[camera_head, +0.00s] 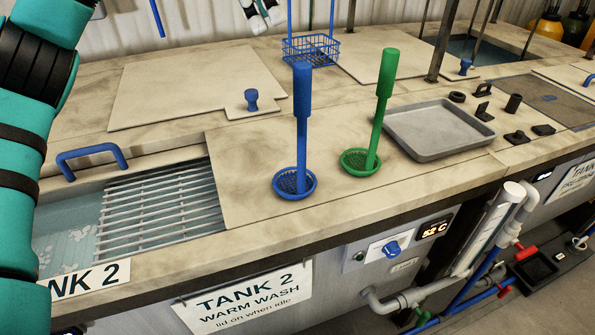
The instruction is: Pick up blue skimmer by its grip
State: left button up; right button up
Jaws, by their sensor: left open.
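The blue skimmer (302,122) stands upright on the bench top, its round mesh bowl down and its thick blue grip at the top. A similar green skimmer (377,128) stands just to its right. My left gripper (264,20) shows only in part at the top edge of the head view, open, above and beyond the blue skimmer and apart from it. My right gripper is not in view.
A blue wire basket (311,50) hangs behind the skimmers. A grey tray (437,130) and several small dark parts lie to the right. A lid with a blue knob (251,99) lies behind. Tank 2 (160,210) is partly open at left, with a slatted rack and a blue handle (92,156).

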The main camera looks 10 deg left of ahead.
pick_arm(q)
jog(key=p, duration=0.2)
send_near(309, 114)
jog(key=w+f, duration=0.1)
jog(key=f, duration=0.1)
jog(key=shift+w+d+f, duration=0.2)
jog(key=shift+d+f, duration=0.25)
jog(key=shift+d, duration=0.35)
jog(key=p+x, duration=0.2)
jog(key=x, duration=0.1)
jog(key=shift+w+d+f, duration=0.15)
jog(key=shift+d, duration=0.05)
jog(key=shift+w+d+f, duration=0.1)
jog(key=shift+f, duration=0.3)
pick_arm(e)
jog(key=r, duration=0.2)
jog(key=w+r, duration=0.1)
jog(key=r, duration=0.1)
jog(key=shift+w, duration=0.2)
pick_arm(q)
jog(key=shift+c, duration=0.2)
grip_shut()
